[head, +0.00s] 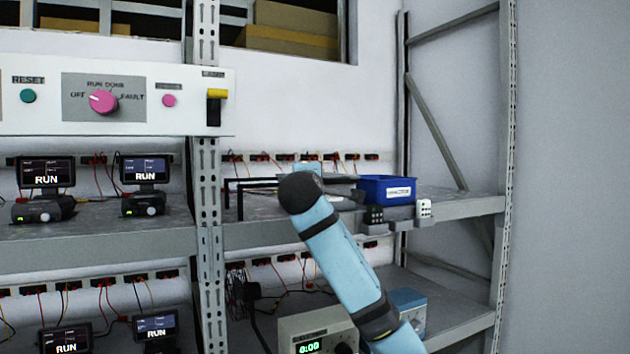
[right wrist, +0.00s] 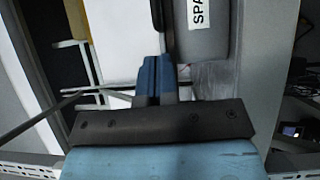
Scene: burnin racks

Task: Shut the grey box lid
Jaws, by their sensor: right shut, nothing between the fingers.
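A grey box (right wrist: 205,40) with a white label reading "SPA", cut off by the frame, fills the top right-centre of the right wrist view. I cannot tell from this close how its lid stands. In the head view a grey flat piece (head: 338,179) shows just behind my right arm; I cannot tell whether it is the lid. My right gripper (right wrist: 156,66) is shut and empty, its blue fingers together beside the box's left side. Whether they touch it is unclear. In the head view my right arm hides the gripper. My left gripper is in neither view.
A blue labelled bin (head: 387,190) stands on the upper shelf (head: 465,204) right of my arm. Thin black rods (head: 250,181) stick out left of it. A rack post (head: 208,200) stands further left. Below are a display unit (head: 315,335) and hanging cables.

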